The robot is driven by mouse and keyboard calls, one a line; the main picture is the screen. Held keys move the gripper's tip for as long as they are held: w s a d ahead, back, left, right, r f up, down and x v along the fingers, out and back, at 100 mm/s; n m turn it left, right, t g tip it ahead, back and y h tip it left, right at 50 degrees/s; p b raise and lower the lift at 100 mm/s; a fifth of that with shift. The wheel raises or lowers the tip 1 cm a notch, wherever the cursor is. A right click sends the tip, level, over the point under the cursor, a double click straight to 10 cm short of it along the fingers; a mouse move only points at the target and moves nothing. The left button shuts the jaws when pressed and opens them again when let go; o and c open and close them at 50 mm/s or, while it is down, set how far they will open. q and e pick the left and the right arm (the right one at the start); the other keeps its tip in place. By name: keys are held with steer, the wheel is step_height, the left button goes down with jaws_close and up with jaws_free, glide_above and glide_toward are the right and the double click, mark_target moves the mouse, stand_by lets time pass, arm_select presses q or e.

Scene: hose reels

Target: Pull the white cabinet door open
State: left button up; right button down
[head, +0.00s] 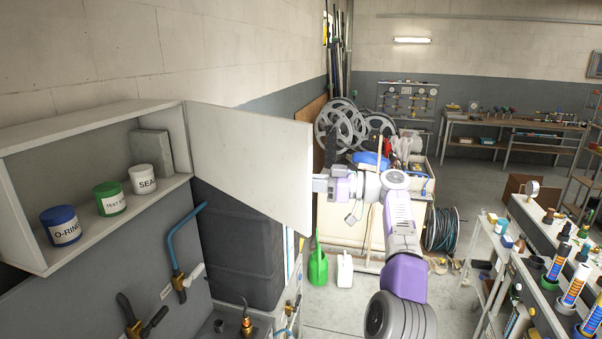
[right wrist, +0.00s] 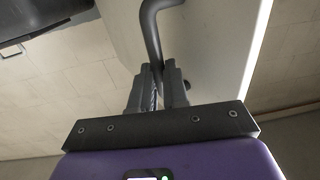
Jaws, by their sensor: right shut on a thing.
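The white cabinet door (head: 250,150) stands swung out from the right side of the wall cabinet (head: 95,112). The cabinet's inside is in plain sight, with jars on its shelf. My right gripper (head: 318,184) is at the door's free edge, on the right. In the right wrist view my right gripper (right wrist: 160,85) is shut on the dark bent door handle (right wrist: 151,25). The white door panel (right wrist: 215,50) shows behind the fingers there. The handle is mostly hidden in the head view. My left gripper is in neither view.
The shelf holds a blue jar (head: 61,225), a green jar (head: 110,198) and a white jar (head: 144,179). Below the door are a dark tank (head: 238,245) and a blue pipe (head: 178,248). A workbench (head: 560,300) with tubes stands at the right.

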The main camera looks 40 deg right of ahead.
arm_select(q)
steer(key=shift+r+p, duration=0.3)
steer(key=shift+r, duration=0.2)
arm_select(e)
steer(key=shift+w+d, duration=0.2)
steer(key=shift+d, duration=0.05)
steer(key=c, duration=1.5)
jaws_free()
steer(key=shift+c, duration=0.2)
steer(key=o, duration=0.4)
steer(key=shift+w+a+f, duration=0.1)
steer(key=shift+w+f, duration=0.05)
steer(key=shift+w, duration=0.4)
arm_select(q)
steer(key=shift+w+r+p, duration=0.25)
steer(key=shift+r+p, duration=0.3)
steer(key=shift+p, duration=0.1)
arm_select(e)
steer(key=v, duration=0.8)
steer(key=shift+s, duration=0.1)
